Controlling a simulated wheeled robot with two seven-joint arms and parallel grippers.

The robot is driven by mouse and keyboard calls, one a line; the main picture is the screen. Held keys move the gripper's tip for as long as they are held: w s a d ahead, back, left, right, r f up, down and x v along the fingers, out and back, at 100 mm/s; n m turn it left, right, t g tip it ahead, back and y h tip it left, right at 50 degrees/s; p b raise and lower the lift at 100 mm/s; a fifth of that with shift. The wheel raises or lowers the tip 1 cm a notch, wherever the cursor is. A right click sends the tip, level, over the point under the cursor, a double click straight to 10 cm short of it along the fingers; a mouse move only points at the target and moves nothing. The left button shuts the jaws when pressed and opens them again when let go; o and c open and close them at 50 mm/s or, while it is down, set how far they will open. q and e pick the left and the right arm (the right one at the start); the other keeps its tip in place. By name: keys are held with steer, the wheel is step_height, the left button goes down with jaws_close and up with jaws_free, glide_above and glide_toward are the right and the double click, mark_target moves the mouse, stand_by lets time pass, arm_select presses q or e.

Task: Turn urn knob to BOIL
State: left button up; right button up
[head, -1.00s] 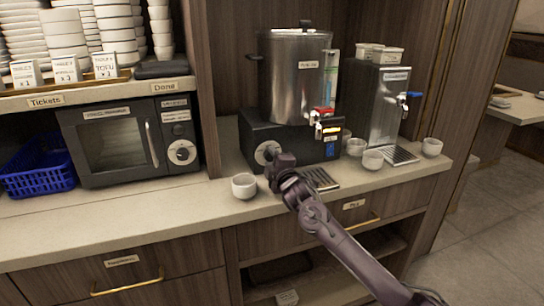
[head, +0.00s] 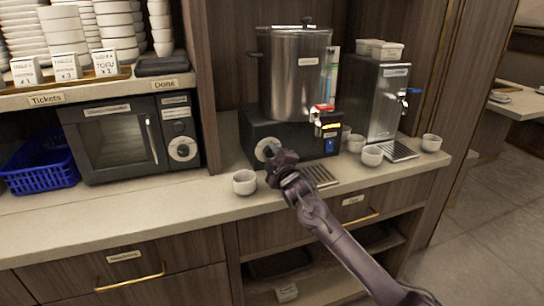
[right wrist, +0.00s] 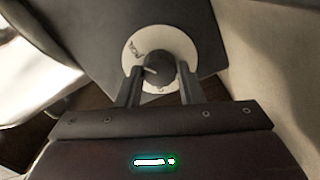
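The steel urn (head: 296,75) stands on a black base (head: 310,143) on the counter. The urn knob (right wrist: 160,68) is dark, on a round pale dial (right wrist: 136,52) with lettering too blurred to read surely; a small white mark shows on the knob. In the head view the dial (head: 264,148) is partly behind my right gripper (head: 276,158). In the right wrist view my right gripper (right wrist: 160,84) has one finger on each side of the knob, close to it. I cannot tell whether they press on it. My left gripper is not in view.
A white cup (head: 244,182) stands just left of my right gripper. A drip tray (head: 318,176) lies in front of the urn. More cups (head: 372,156) and a second dispenser (head: 385,100) stand at the right. A microwave (head: 125,138) is at the left.

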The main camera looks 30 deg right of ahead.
steer(key=o, duration=0.4)
steer(key=shift+s+a+f, duration=0.15)
steer(key=shift+s, duration=0.45)
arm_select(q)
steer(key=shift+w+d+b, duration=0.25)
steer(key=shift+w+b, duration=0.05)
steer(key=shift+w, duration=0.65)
arm_select(e)
steer(key=v, duration=0.6)
steer(key=shift+s, duration=0.35)
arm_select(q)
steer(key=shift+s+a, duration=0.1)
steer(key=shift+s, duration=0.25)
